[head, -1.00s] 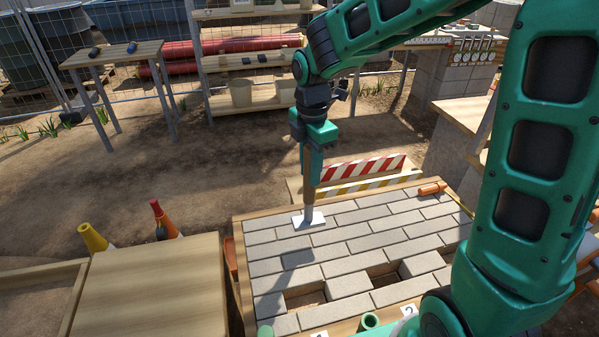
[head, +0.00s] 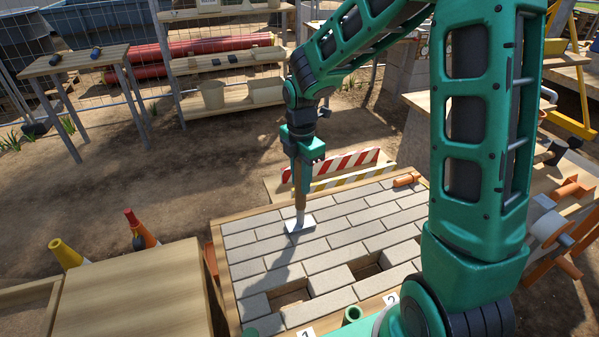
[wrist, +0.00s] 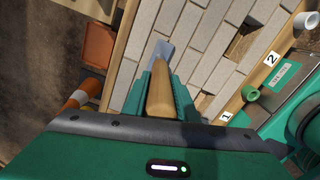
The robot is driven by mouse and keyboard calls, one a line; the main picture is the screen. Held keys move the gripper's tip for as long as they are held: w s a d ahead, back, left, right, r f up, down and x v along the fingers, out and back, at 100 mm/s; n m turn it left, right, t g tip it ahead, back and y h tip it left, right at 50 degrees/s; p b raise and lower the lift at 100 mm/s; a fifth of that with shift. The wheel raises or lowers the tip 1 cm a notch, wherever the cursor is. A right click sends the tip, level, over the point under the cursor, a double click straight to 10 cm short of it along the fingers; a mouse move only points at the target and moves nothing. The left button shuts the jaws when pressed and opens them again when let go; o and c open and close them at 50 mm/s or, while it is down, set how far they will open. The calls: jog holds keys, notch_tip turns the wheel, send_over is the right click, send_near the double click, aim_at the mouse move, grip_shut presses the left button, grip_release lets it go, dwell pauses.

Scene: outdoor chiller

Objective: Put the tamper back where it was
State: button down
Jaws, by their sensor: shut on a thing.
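The tamper has a wooden handle (head: 300,194) and a flat pale metal plate (head: 300,226). My gripper (head: 301,172) is shut on the handle and holds the tamper nearly upright, plate down, over the far left part of the paved bed (head: 345,228). I cannot tell whether the plate touches the pavers. In the wrist view, the handle (wrist: 162,97) sits between the fingers of my gripper (wrist: 158,92), with the plate (wrist: 163,50) beyond them over the pavers.
The bed has two gaps near its front, at labels 1 (head: 306,334) and 2 (head: 391,299). A striped barrier (head: 335,170) stands behind it. Traffic cones (head: 66,254) and a wooden table (head: 140,290) are at left. A shelf (head: 228,68) and small bench (head: 75,60) stand behind, across bare ground.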

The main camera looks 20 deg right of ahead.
dwell(0.3)
jog(key=c, duration=1.4)
grip_release()
jog(key=shift+f, duration=0.15)
jog(key=shift+c, duration=0.2)
notch_tip(320, 180, up, 12)
jog(key=shift+r, duration=0.15)
jog(key=s+d+r+m, duration=0.2)
jog(key=s+d+m, duration=1)
jog(key=s+d+f+m, duration=0.1)
jog(key=s+d+m, duration=0.1)
jog(key=s+m, duration=0.5)
jog(key=s+d+f+m, duration=0.2)
jog(key=s+d+m, duration=0.1)
jog(key=s+m, duration=0.5)
jog(key=shift+s+d, duration=0.15)
jog(key=shift+s, duration=1)
